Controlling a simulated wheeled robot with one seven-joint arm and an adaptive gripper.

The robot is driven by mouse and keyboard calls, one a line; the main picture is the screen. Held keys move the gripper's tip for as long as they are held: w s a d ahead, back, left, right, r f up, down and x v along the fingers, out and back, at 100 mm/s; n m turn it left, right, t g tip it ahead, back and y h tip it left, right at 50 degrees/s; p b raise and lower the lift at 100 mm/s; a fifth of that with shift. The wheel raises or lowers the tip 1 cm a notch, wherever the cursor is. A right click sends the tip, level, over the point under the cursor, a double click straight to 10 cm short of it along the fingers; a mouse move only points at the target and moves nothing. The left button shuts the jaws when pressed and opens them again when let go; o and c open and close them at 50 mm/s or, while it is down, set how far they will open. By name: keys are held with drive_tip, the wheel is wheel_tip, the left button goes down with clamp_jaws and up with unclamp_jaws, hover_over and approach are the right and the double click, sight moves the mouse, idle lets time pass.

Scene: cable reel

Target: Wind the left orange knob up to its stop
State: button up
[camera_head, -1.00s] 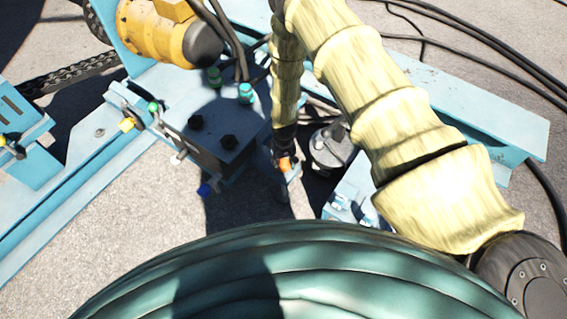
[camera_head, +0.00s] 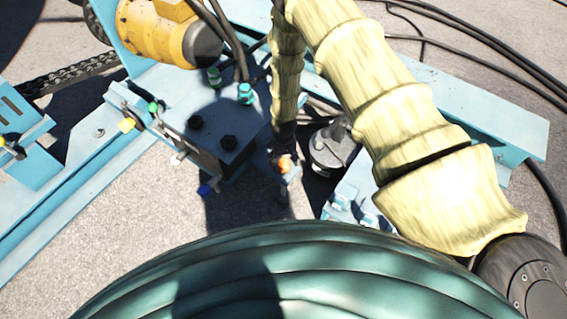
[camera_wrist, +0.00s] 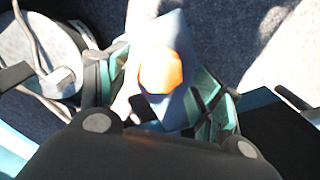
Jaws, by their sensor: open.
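One orange knob (camera_wrist: 160,70) with a faceted outline shows in the wrist view, on top of a blue bracket (camera_wrist: 172,32). My gripper (camera_wrist: 165,84) is open, with its teal-padded fingers on either side of the knob and bracket. I cannot tell whether the pads touch the knob. In the head view the orange knob (camera_head: 285,164) shows small at the lower end of my hanging arm, and my gripper (camera_head: 281,148) is dark and partly shaded there. Only one orange knob is in view.
A blue block (camera_head: 213,140) with black bolts stands left of my gripper. A grey round fitting (camera_head: 332,148) stands close on the right. A yellow motor (camera_head: 165,35) and cables are at the back.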

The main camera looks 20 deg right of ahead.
sight(284, 163)
wheel_tip(284, 163, up, 10)
idle(0.5)
